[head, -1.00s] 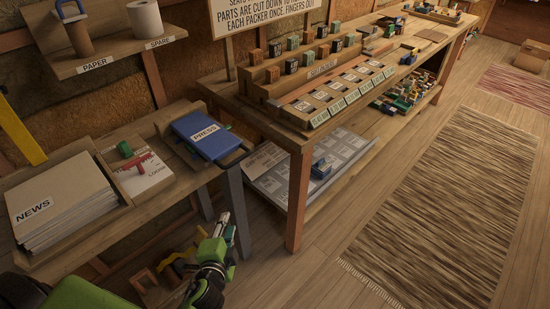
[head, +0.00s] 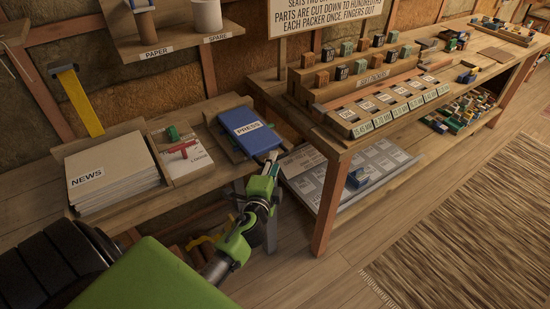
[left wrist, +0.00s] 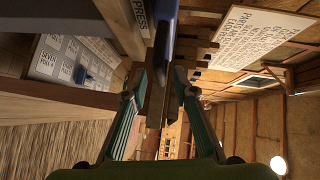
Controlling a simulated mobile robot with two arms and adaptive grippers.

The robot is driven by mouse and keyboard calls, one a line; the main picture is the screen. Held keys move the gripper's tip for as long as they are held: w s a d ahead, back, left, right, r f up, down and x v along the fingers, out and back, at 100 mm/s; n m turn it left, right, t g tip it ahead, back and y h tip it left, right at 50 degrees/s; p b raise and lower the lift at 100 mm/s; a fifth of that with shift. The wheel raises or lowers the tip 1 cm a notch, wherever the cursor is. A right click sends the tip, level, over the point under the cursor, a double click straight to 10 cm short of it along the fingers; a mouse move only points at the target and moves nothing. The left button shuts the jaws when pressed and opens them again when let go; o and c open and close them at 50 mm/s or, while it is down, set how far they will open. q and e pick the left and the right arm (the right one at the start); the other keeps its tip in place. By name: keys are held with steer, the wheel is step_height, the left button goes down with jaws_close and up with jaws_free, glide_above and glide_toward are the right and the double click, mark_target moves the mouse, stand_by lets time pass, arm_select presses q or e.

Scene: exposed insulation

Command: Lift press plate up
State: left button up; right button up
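The press plate (head: 248,126) is a blue slab with a white PRESS label, lying on a wooden base on the left bench. In the left wrist view its blue edge (left wrist: 166,38) points at the gap between my fingers. My left gripper (head: 274,166) is at the plate's front right corner; in the left wrist view its two fingers (left wrist: 160,76) are apart, one on each side of the plate's edge and a dark part below it. Whether either finger touches is unclear. My right gripper is not in view.
A NEWS paper stack (head: 108,170) and a tray with a red-and-green tool (head: 178,148) lie left of the press. The long workbench (head: 345,140) stands close on the right, with a grey sheet (head: 310,170) on its lower shelf. Floor is open beyond.

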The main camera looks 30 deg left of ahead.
arm_select(q)
steer(key=shift+x, duration=1.25)
jaws_close()
